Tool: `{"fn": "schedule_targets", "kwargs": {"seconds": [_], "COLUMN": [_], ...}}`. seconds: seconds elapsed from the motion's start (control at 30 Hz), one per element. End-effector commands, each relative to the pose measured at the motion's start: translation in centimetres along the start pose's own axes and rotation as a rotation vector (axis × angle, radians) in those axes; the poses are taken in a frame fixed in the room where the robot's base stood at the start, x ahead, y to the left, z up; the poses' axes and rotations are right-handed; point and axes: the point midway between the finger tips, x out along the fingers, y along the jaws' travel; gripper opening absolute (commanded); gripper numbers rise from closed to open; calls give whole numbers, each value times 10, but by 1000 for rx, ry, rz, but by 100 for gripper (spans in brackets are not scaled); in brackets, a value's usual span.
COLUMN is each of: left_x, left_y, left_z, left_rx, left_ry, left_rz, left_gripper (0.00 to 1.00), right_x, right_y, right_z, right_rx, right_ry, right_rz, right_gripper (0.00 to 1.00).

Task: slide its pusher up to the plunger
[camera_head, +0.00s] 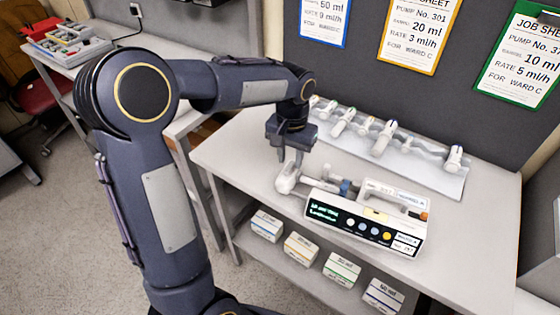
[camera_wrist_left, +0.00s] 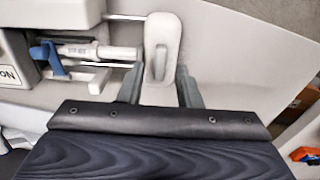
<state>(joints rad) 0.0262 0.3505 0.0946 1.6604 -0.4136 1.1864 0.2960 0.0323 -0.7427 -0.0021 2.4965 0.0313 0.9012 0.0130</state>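The pump (camera_head: 365,222) stands on the table with its lit display facing front. Its pusher (camera_head: 288,184) is a white block at the pump's left end. The pusher also shows in the left wrist view (camera_wrist_left: 161,45), on two metal rods. The white plunger (camera_wrist_left: 118,53) of the syringe lies beside it, its end close to the pusher; I cannot tell whether they touch. A blue clamp (camera_wrist_left: 52,60) sits across the syringe. My left gripper (camera_head: 288,172) points down at the pusher. Its fingers (camera_wrist_left: 160,75) lie along both sides of the pusher and appear closed on it. My right gripper is not in view.
Several small boxes (camera_head: 341,269) stand on the shelf below. Job sheets (camera_head: 420,32) hang on the back panel. The table (camera_head: 225,155) is bare left of the pump.

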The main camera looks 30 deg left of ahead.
Motion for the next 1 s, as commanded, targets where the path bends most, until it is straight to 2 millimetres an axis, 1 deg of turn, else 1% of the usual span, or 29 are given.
{"fn": "schedule_targets", "kwargs": {"seconds": [0.03,0.43,0.53,1.0], "left_x": [-11,-50,-54,-52], "left_y": [0,0,0,0], "left_z": [0,0,0,1], "left_rx": [0,-1,-1,-1], "left_ry": [1,0,-1,1], "left_rz": [0,0,0,1], "left_gripper": [31,31,31,31], "right_x": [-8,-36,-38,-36], "right_y": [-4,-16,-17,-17], "right_z": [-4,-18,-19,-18], "right_rx": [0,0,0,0], "right_ry": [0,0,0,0], "right_rz": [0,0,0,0], "right_gripper": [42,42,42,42]}}
